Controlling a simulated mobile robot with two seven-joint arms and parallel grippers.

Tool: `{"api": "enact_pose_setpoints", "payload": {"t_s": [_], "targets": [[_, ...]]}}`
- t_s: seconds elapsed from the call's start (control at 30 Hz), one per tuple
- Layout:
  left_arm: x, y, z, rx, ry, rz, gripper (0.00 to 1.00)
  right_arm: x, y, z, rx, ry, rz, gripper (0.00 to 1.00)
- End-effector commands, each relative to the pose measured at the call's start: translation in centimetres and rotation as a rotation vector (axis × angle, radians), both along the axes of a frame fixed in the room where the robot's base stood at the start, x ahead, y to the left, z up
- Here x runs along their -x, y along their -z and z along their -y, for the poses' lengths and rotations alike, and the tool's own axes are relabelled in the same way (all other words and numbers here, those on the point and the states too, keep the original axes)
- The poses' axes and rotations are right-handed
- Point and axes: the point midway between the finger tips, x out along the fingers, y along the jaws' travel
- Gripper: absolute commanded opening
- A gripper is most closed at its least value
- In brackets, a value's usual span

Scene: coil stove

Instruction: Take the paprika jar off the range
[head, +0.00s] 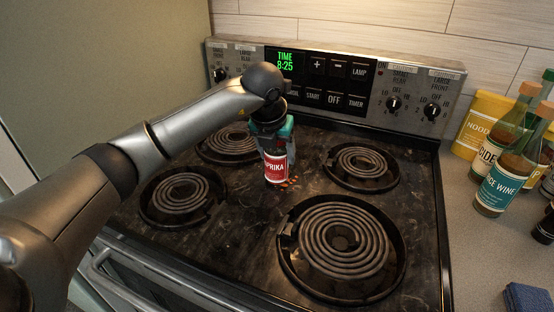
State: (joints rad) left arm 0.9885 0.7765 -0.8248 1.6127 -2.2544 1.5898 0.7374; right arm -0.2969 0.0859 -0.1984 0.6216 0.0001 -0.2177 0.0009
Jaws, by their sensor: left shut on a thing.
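The paprika jar (276,168) has a red label with white lettering. It is at the middle of the dark range top (245,225), between the coil burners. It looks upright. My left gripper (272,135) comes down over the jar from above and is shut on its upper part, hiding the lid. A few small orange-red bits lie by the jar's base. I cannot tell whether the jar's bottom touches the range top. My right gripper does not show in the head view.
Coil burners surround the jar, with a large one (345,245) at front right. The control panel (335,85) rises behind. On the right counter (480,250) stand a noodle box (480,122), a rice wine bottle (500,185) and other bottles. A blue cloth (527,299) lies at front right.

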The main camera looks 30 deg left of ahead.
Motion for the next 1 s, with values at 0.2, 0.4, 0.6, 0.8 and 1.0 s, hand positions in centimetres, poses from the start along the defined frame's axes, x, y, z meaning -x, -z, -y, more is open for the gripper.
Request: {"api": "enact_pose_setpoints", "payload": {"t_s": [0.2, 0.4, 0.6, 0.8, 1.0], "targets": [[0.0, 0.0, 0.0, 0.000, 0.000, 0.001, 0.08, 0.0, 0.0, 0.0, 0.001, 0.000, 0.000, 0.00], [-0.1, -0.1, 0.0, 0.001, -0.001, 0.003, 0.00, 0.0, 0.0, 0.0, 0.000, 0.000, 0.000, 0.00], [-0.1, -0.3, 0.0, 0.001, -0.001, 0.004, 0.00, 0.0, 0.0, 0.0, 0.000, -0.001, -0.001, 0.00], [-0.1, -1.8, 0.0, 0.001, 0.000, 0.006, 0.00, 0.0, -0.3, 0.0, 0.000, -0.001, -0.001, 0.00], [-0.2, -5.8, 0.0, 0.002, 0.000, 0.009, 0.00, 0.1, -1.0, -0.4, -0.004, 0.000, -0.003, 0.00]]}}
